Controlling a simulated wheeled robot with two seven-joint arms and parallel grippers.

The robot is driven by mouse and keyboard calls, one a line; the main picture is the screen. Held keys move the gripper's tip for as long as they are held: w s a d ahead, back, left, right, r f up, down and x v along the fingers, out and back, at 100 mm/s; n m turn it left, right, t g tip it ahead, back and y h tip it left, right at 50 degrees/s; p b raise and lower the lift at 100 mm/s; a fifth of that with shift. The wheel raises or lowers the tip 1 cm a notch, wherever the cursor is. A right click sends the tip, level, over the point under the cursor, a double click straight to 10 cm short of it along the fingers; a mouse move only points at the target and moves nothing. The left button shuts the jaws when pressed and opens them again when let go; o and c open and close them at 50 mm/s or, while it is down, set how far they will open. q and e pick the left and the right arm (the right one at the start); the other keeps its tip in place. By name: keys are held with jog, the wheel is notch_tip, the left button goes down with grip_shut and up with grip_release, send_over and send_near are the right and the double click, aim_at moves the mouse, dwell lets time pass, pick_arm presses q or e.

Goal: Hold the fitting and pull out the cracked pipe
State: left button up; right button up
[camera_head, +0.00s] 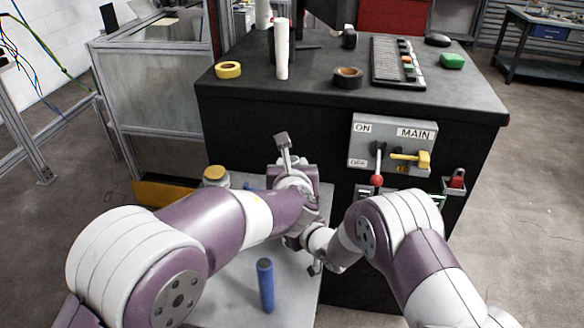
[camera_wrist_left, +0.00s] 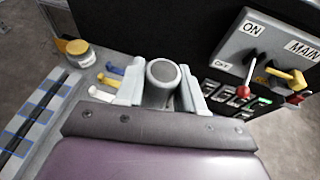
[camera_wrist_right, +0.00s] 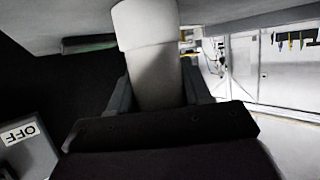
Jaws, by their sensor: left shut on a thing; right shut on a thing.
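My left gripper (camera_wrist_left: 158,92) is shut on a grey round piece with a dark round end, which looks like the fitting (camera_wrist_left: 163,72). In the head view my left gripper (camera_head: 292,182) is above the grey bench, beside the black cabinet, largely hidden by my own arm. My right gripper (camera_wrist_right: 158,95) is shut on a pale cylinder, which looks like the cracked pipe (camera_wrist_right: 155,78). A wider pale collar (camera_wrist_right: 145,22) shows at its upper end. In the head view my right gripper is just below the left one and mostly covered. No crack is visible.
The black cabinet (camera_head: 235,118) carries a white upright cylinder (camera_head: 282,50), tape rolls and a keypad. A switch panel (camera_head: 365,150) with levers is on its front. A blue cylinder (camera_head: 266,285) and a yellow-lidded jar (camera_head: 215,177) stand on the bench (camera_head: 235,302).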

aim_at(292, 159)
pick_arm(q)
jog(key=shift+r, duration=0.1)
jog(key=shift+r, duration=1.4)
jog(key=shift+r, duration=1.5)
pick_arm(e)
jog(key=o, duration=1.1)
